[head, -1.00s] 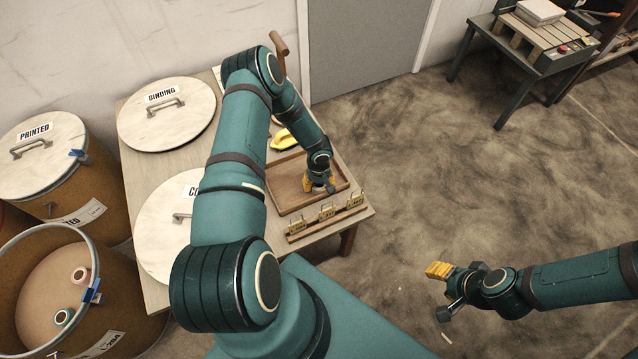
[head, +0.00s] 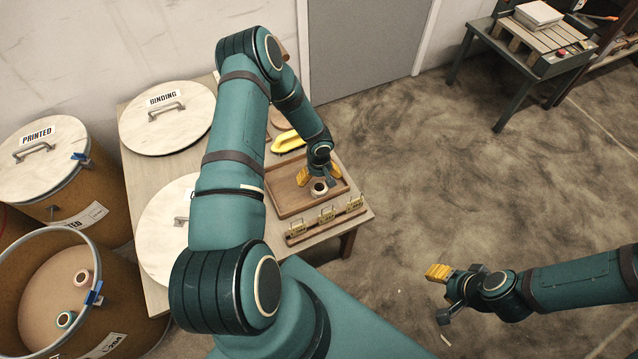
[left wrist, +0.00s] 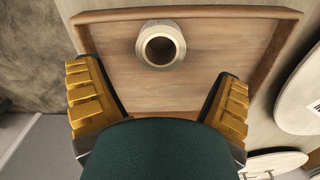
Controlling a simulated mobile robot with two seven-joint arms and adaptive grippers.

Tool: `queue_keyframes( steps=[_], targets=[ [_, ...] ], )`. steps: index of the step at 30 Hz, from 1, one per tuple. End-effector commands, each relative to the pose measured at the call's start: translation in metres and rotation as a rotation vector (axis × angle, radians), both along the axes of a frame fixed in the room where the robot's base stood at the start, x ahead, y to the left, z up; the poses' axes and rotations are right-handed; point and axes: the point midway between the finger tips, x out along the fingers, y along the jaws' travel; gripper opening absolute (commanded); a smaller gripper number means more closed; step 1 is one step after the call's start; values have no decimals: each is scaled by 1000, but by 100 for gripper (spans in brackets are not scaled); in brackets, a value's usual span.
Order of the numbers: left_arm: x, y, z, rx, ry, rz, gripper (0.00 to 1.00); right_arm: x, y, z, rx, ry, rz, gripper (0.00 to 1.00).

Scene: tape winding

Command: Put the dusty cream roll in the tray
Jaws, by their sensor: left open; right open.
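The dusty cream roll (head: 319,189) stands on the floor of the wooden tray (head: 283,207), in its right part in the head view. In the left wrist view the roll (left wrist: 160,44) is a pale ring with a dark hollow core, near one wall of the tray (left wrist: 215,14). My left gripper (head: 318,178) is just above the tray at the roll. In the left wrist view its yellow-padded fingers (left wrist: 158,100) are spread wide, with the roll beyond them and apart from both. My right gripper (head: 447,289) is open and empty over the floor, away from the table.
A rack with several small brass-coloured pieces (head: 327,214) lies along the table's front edge. A yellow object (head: 287,142) lies behind the tray. Round lids (head: 166,117) cover the table's left side. An open drum (head: 40,255) at lower left holds two rolls.

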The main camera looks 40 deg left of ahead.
Motion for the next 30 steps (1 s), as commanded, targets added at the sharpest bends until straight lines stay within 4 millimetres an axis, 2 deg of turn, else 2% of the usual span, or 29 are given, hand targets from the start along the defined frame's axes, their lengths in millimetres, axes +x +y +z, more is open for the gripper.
queue_keyframes(
  steps=[1,3,9,16,19,20,23,27,30],
  targets=[
    [1,0,14,1,-2,1,91,-1,0,4,0,1,0,47],
    [0,0,27,1,-1,0,91,-1,0,7,0,3,1,47],
    [0,0,54,0,0,1,91,-2,0,11,1,5,1,47],
    [-1,-1,63,-1,2,-1,91,-3,0,12,1,7,2,47],
    [-2,-13,64,-27,0,-25,91,-3,0,12,1,7,2,47],
    [-4,-22,66,-45,-1,-43,91,-3,0,12,1,7,2,47],
    [-13,-66,74,-137,-14,-139,91,-3,0,12,1,7,2,47],
    [-38,-147,95,-291,-74,-321,91,-3,0,12,1,7,2,47],
    [-61,-194,112,-354,-136,-443,91,-3,0,12,1,6,1,47]
  ],
)
